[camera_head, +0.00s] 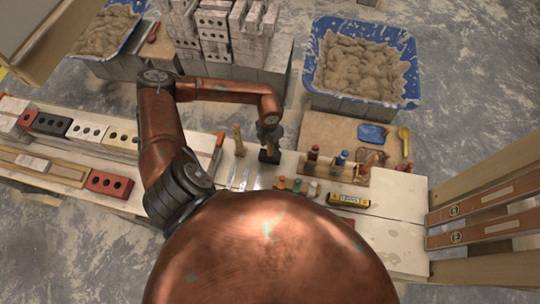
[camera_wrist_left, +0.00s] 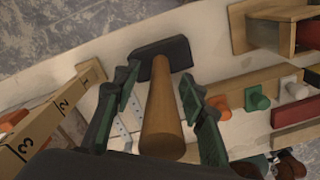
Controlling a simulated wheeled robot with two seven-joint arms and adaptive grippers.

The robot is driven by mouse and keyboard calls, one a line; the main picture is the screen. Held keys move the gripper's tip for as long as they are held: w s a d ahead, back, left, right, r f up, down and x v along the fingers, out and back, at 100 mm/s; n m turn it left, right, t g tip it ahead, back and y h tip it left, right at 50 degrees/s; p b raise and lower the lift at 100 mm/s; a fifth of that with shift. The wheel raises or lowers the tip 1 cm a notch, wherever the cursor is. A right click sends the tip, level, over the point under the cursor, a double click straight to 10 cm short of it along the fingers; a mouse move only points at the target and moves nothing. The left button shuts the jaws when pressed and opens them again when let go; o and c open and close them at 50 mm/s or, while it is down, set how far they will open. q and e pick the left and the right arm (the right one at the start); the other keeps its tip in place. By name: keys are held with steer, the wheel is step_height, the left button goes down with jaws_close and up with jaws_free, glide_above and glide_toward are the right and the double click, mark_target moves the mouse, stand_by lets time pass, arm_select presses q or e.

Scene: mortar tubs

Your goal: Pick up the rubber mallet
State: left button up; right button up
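The rubber mallet has a black head (camera_head: 269,156) resting on the pale plank bench in the head view. In the left wrist view its black head (camera_wrist_left: 162,52) lies beyond the fingertips, and its wooden handle (camera_wrist_left: 163,115) points toward the camera, so it seems to stand on its head. My left gripper (camera_head: 268,133) is right above the mallet head in the head view. In the left wrist view the left gripper (camera_wrist_left: 160,82) is open, one finger on each side of the handle, with gaps showing. The handle is mostly hidden in the head view. My right gripper is not in view.
To the right are a wooden rack (camera_head: 325,168) with coloured-topped items and a yellow level (camera_head: 348,200). A blue mortar tub (camera_head: 313,72) and stacked bricks (camera_head: 213,25) stand behind.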

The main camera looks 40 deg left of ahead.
arm_select(q)
steer(key=shift+f, duration=0.35)
steer(key=shift+c, duration=0.7)
steer(key=shift+w, duration=0.1)
jaws_close()
